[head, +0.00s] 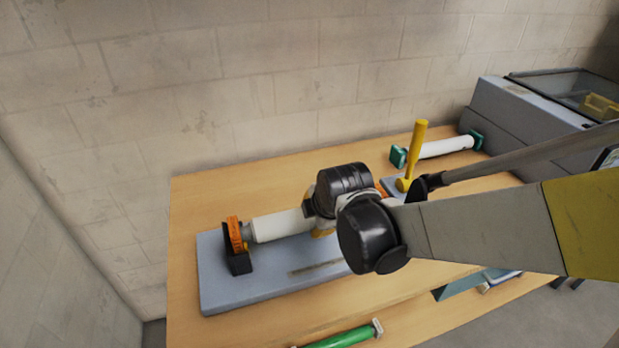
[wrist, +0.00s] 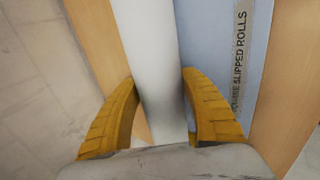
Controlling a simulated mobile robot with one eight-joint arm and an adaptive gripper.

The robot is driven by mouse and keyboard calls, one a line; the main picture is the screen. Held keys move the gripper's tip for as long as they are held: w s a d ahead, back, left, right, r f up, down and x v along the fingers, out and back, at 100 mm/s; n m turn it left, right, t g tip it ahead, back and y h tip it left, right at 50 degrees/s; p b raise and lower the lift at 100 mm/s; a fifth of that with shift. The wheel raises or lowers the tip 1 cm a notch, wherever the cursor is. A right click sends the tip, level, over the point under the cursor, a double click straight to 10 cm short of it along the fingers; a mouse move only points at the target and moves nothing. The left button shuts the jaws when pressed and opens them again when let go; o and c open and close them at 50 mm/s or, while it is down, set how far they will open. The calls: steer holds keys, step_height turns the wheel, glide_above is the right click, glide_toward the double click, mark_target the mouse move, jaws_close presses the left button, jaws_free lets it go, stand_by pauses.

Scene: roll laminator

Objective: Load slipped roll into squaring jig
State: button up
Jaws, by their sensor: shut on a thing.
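A white roll (head: 277,225) lies lengthwise above or on the grey-blue squaring jig (head: 222,292) on the wooden bench. Its left end is beside an orange and black end stop (head: 236,244) of the jig. My gripper (wrist: 160,105) has its yellow fingers on both sides of the roll, which also shows in the wrist view (wrist: 152,60), and is shut on it. The jig's label reading "SLIPPED ROLLS" (wrist: 239,50) is to the right of the roll there. My wrist hides the roll's right part in the head view. Whether the roll rests fully on the jig cannot be told.
A yellow mallet (head: 415,150) stands upright behind my arm. Another white roll with green ends (head: 445,148) lies at the back right, near a grey laminator (head: 530,110). A green roll (head: 345,337) lies at the front. The bench's back left (head: 215,195) is clear.

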steer(key=o, duration=1.4)
steer(key=shift+r, duration=0.1)
steer(key=shift+r+p, duration=0.25)
steer(key=shift+p, duration=0.05)
steer(key=p+v, duration=0.5)
steer(key=v, duration=0.6)
steer(key=s+d+r+m, duration=0.1)
steer(key=s+d+m, duration=0.3)
steer(key=m, duration=0.3)
steer(key=s+d+r+m+h, duration=0.1)
steer(key=s+d+m, duration=0.3)
steer(key=m, duration=0.3)
steer(key=s+d+r+m, duration=0.1)
steer(key=s+d+m, duration=0.3)
steer(key=d+m, duration=0.2)
steer(key=shift+r+m+t+h, duration=0.3)
steer(key=shift+r+m+h, duration=0.1)
steer(key=shift+m, duration=0.2)
